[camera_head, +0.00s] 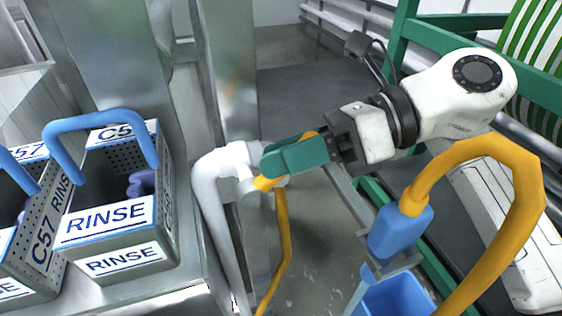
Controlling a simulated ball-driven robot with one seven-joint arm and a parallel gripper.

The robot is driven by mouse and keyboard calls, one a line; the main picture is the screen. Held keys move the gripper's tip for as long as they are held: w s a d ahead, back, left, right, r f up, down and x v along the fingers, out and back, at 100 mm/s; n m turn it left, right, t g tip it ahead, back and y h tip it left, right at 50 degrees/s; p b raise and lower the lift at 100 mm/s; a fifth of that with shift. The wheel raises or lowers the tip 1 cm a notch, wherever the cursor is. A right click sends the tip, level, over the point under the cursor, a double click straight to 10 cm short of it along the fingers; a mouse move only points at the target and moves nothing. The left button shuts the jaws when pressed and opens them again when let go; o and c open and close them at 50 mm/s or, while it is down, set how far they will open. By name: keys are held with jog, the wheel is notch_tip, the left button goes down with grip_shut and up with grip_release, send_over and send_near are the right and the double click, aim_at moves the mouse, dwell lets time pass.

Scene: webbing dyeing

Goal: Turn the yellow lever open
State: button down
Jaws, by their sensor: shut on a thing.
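The yellow lever (264,184) sits at the white pipe fitting (238,166) in the middle of the view. My gripper (288,158), with green fingers, reaches in from the right and is shut on the lever. The fingers cover most of the lever, so only bits of yellow show past them. A yellow hose (283,235) hangs below the fitting. How far the lever is turned is hard to tell.
Perforated metal bins marked RINSE (108,222) with blue handles stand on a metal ledge at left. A thick orange hose (528,195) with a blue connector (399,232) and a blue bin (395,294) are at lower right. A green frame (401,38) stands behind my arm.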

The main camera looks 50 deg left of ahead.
jog(key=shift+w+f, duration=0.1)
jog(key=shift+w, duration=0.1)
dwell(0.4)
jog(key=c, duration=1)
grip_release()
jog(key=shift+d, duration=0.1)
jog(key=shift+o, duration=0.2)
